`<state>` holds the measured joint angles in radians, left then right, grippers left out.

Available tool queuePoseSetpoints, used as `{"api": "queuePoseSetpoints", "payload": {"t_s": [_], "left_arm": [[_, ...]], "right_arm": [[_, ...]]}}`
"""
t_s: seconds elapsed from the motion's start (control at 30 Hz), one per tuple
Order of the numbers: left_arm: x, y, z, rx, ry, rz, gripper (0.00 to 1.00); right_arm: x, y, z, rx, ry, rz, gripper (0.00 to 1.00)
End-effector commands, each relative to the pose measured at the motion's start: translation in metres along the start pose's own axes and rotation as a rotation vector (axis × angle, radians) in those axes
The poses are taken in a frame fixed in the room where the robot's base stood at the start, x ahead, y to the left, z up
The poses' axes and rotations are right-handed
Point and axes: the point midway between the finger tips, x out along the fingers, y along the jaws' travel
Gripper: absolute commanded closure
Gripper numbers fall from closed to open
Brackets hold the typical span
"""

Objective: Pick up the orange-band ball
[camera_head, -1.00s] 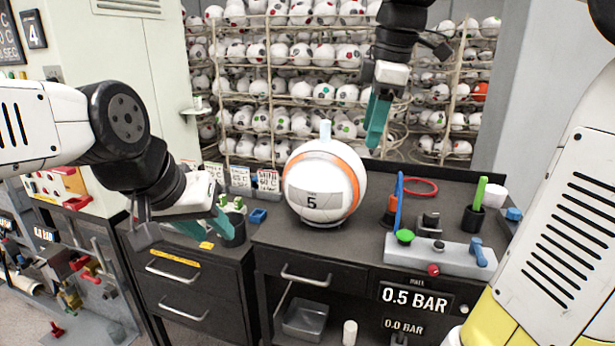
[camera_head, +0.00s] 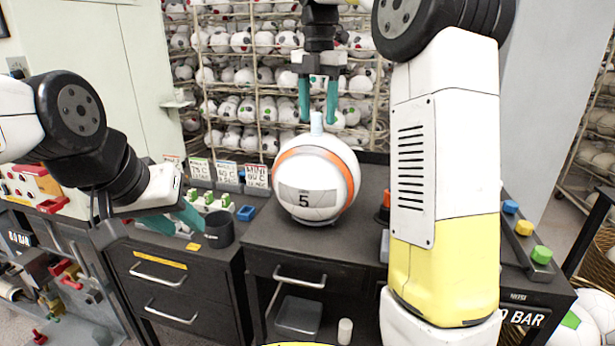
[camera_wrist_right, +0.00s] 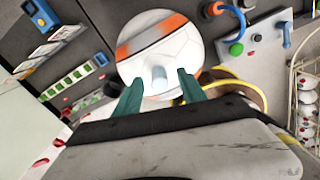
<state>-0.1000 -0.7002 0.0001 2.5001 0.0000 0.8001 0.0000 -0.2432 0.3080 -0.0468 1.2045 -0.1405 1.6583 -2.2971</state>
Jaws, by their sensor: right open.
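In the right wrist view the ball (camera_wrist_right: 178,42) and the peg (camera_wrist_right: 159,76) show between and beyond the open fingers (camera_wrist_right: 160,82). My left gripper (camera_head: 197,218) is low at the left, by a black cup; its finger gap is unclear.
The black cup (camera_head: 218,229) and a blue block (camera_head: 245,212) stand left of the ball. Racks of balls (camera_head: 240,80) fill the back. My right arm hides part of the bench's right side. Green and yellow buttons (camera_head: 542,255) show at far right.

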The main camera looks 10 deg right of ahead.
Motion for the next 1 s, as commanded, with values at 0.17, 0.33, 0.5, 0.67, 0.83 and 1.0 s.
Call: {"api": "queuePoseSetpoints", "payload": {"t_s": [0.17, 0.33, 0.5, 0.67, 0.83, 1.0], "left_arm": [[0.0, 0.0, 0.0, 0.0, 0.0, 0.0, 0.64], [0.0, 0.0, 0.0, 0.0, 0.0, 0.0, 0.64], [0.0, 0.0, 0.0, 0.0, 0.0, 0.0, 0.64], [0.0, 0.0, 0.0, 0.0, 0.0, 0.0, 0.64], [0.0, 0.0, 0.0, 0.0, 0.0, 0.0, 0.64], [0.0, 0.0, 0.0, 0.0, 0.0, 0.0, 0.64]], "right_arm": [[0.023, 0.001, -0.001, 0.001, 0.0, 0.0, 0.52], [0.028, 0.002, 0.0, 0.001, -0.002, 0.002, 0.52], [0.028, 0.002, 0.0, 0.001, -0.002, 0.001, 0.59], [0.028, 0.002, 0.0, 0.001, -0.002, 0.001, 0.91], [0.028, 0.002, 0.0, 0.002, -0.002, 0.001, 1.0], [0.028, 0.002, 0.0, 0.002, -0.001, 0.001, 1.0]]}}
